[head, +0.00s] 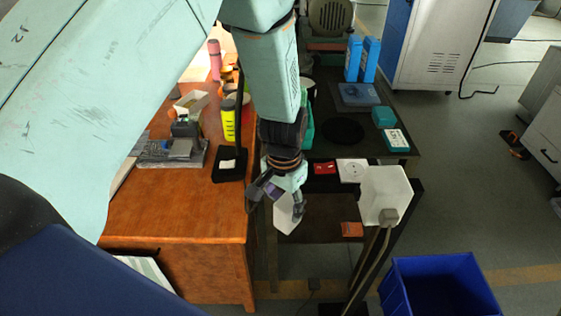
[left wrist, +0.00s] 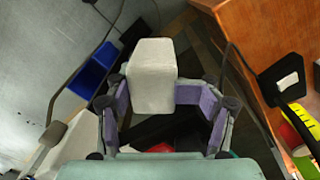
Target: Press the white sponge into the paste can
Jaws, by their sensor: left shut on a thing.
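My left gripper (head: 283,200) hangs over the gap beside the wooden desk, with its fingers pointing down. It is shut on the white sponge (head: 286,217), a pale block that shows below the fingers. In the left wrist view the sponge (left wrist: 152,78) is clamped between the purple pads of the left gripper (left wrist: 165,103) and sticks out past the fingertips. It touches nothing else that I can see. I cannot pick out the paste can for certain; the arm hides part of the dark table. My right gripper is not in view.
The wooden desk (head: 175,205) at left bears a black stand (head: 229,168), a yellow-black item (head: 228,125) and clutter. A white box on a post (head: 385,195) stands right of the gripper. A dark table (head: 385,105) lies behind. A blue bin (head: 440,287) is on the floor.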

